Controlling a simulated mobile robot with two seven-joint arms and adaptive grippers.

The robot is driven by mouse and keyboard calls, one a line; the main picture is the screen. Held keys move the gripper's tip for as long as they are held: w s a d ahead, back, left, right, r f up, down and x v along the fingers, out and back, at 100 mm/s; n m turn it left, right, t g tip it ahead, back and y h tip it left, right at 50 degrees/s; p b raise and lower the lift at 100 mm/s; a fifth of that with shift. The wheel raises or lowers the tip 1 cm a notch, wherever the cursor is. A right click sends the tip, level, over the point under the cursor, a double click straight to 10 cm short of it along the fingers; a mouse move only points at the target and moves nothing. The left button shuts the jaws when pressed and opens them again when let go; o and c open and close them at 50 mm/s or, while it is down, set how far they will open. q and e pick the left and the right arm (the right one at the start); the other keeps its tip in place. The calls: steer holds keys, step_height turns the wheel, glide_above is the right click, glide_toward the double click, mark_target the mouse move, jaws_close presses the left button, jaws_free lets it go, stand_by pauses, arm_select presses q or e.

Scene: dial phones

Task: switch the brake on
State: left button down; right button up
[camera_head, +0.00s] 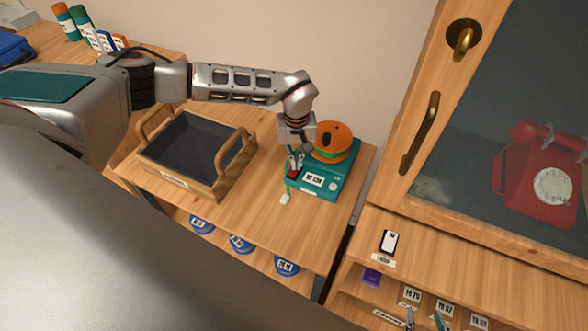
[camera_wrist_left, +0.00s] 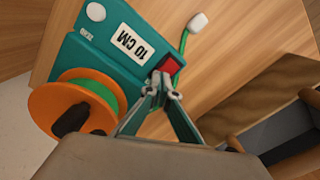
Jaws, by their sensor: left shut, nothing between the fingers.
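A teal device (camera_head: 318,190) with a "10 CM" label stands at the right end of the wooden table. An orange spool (camera_head: 334,142) wound with green cord sits on it, also seen in the left wrist view (camera_wrist_left: 62,110). A red switch (camera_wrist_left: 171,65) sits at the device's corner beside the label; whether it is the brake is not marked. My left gripper (camera_head: 297,163) is shut and empty, its tips (camera_wrist_left: 163,92) close to the red switch. I cannot tell whether they touch it. The tips partly cover the switch. My right gripper is not in view.
A green cord ends in a white tab (camera_wrist_left: 197,22) in front of the device. A wooden tray (camera_head: 172,178) stands to the left. A cabinet with a glass door and red phone (camera_head: 545,178) is at the right.

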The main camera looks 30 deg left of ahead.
arm_select(q)
steer(key=shift+f, duration=0.15)
steer(key=shift+r+p, duration=0.55)
steer(key=shift+r, duration=0.25)
steer(key=shift+r+p, duration=2.2)
steer(key=shift+r, duration=0.6)
steer(key=shift+f, duration=0.1)
